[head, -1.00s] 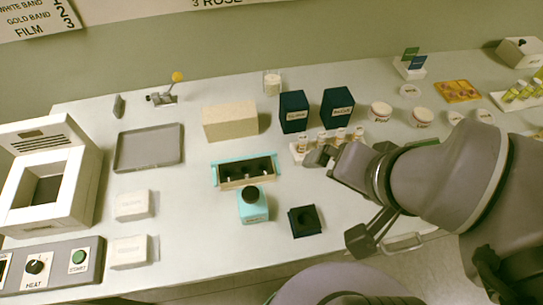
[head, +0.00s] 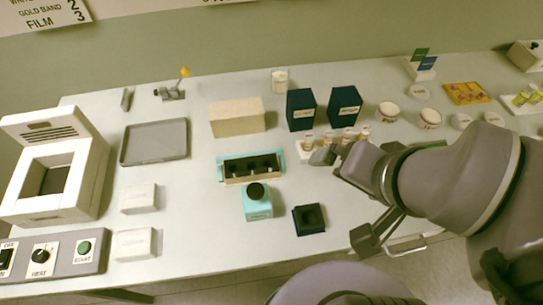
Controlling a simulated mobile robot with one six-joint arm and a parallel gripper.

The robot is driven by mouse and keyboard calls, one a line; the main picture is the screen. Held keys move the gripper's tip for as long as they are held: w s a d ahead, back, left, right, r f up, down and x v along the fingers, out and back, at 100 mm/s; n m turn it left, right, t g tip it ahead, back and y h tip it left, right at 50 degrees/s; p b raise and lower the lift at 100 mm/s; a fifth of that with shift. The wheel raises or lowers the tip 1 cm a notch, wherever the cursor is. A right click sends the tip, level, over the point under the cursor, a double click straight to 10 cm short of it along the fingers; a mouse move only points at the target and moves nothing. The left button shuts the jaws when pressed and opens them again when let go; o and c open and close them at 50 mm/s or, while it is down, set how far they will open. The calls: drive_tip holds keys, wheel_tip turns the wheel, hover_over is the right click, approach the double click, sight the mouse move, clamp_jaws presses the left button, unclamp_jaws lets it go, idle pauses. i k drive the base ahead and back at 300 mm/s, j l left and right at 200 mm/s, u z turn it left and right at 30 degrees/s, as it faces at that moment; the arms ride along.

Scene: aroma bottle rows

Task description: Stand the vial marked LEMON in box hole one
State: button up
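Several small vials with orange-brown contents and pale labels stand in a row on a white rack (head: 304,155). The leftmost vial (head: 308,144) is the clearest; no label is readable, so I cannot tell which is LEMON. The box (head: 222,172) is an open tray with teal ends, a tan front and several dark holes in a row inside. My gripper (head: 322,156) is at the front of the vial rack, close to the vials. Its fingers are small and partly hidden by my wrist, so I cannot tell whether it is open or holds anything.
Two dark blue boxes (head: 300,110) (head: 344,107) stand behind the vials, and a beige block (head: 237,117) is behind the box.

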sight(266, 167)
drive_tip(key=l+u, duration=0.55)
drive_tip(key=u, duration=0.15)
drive_tip(key=l+u, duration=0.35)
drive_tip(key=k+j, duration=0.05)
drive_tip(key=j, duration=0.05)
